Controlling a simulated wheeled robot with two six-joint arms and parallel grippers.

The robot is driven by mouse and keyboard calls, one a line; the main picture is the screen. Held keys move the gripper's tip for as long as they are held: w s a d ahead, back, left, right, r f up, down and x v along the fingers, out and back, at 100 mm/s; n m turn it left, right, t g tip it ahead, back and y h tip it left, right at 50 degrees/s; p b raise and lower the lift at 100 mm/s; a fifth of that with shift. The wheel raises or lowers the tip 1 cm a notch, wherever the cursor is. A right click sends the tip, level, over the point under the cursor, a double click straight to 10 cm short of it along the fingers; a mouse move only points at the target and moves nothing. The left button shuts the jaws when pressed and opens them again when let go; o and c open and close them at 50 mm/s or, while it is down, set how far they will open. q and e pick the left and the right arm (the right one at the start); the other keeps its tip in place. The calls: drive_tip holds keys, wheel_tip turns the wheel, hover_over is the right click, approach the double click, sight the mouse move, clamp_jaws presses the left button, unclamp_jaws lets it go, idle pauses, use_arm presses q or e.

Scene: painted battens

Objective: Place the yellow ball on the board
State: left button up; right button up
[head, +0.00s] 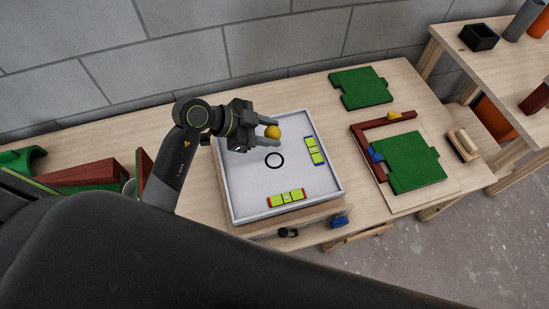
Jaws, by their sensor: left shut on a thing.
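The yellow ball (273,132) is between the fingers of my left gripper (268,134), near their tips. The gripper is shut on it and holds it over the board (240,190), a pale grey panel with a raised rim. Two yellow-green spirit levels lie on the board, one at the right (315,151) and one near the front (287,197). My right gripper is not in view.
To the right are a green puzzle-shaped piece (415,165) in a red-brown corner frame (365,145), another green piece (361,88) behind it, and a brush (463,144). Red and green blocks (80,174) stand at the left. A block wall runs along the back.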

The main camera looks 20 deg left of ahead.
sight(271, 161)
use_arm(q)
drive_tip(key=f, duration=0.3)
drive_tip(key=f+b, duration=0.1)
drive_tip(key=f, duration=0.6)
drive_tip(key=shift+d+f, duration=0.25)
drive_tip(key=shift+f, duration=0.15)
drive_tip(key=o, duration=1)
drive_tip(key=shift+s+a+r, duration=0.1)
drive_tip(key=shift+a+r, duration=0.15)
drive_tip(key=shift+r, duration=0.1)
drive_tip(key=v, duration=1.1)
drive_tip(key=shift+a+r, duration=0.1)
drive_tip(key=shift+r, duration=0.1)
